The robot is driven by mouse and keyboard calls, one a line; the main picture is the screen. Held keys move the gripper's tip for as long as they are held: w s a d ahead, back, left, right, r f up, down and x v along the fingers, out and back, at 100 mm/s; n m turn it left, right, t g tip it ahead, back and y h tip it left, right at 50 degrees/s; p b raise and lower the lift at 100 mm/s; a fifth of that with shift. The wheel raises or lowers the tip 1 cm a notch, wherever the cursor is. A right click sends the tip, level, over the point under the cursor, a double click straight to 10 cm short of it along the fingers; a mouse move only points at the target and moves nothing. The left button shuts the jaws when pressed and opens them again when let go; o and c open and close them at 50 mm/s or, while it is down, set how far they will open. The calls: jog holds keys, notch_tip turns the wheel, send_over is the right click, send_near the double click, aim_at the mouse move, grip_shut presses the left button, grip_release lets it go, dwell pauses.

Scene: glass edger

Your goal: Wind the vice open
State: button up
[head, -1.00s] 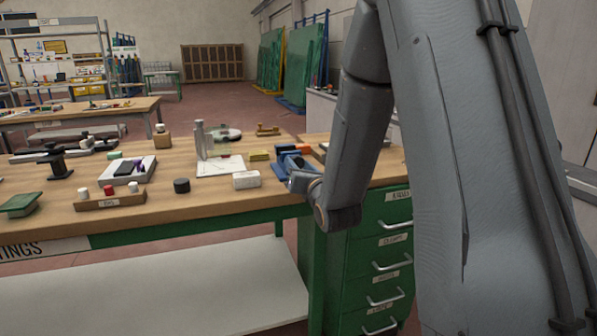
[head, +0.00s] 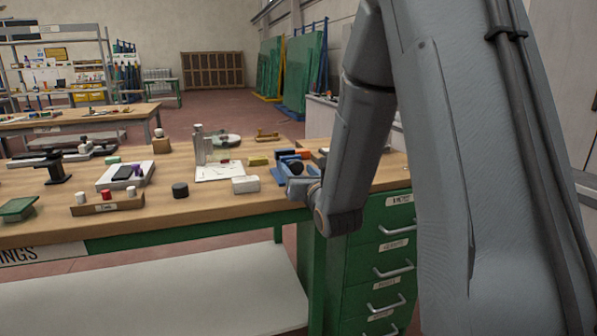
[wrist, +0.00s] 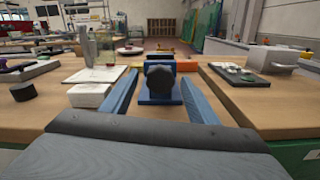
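In the head view my gripper (head: 298,184) is at the vice's near side, partly hidden by my wrist. The vice's jaws are mostly hidden behind the knob in the wrist view.
A white block (head: 245,185), a yellow block (head: 258,160) and a white sheet (head: 220,172) lie left of the vice. A dark tray (wrist: 240,76) with small items lies to its right. Green drawers (head: 375,260) stand below the bench's right end.

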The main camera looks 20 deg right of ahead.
jog(key=s+p, duration=0.1)
jog(key=s, duration=0.7)
jog(key=shift+w, duration=0.1)
dwell(0.4)
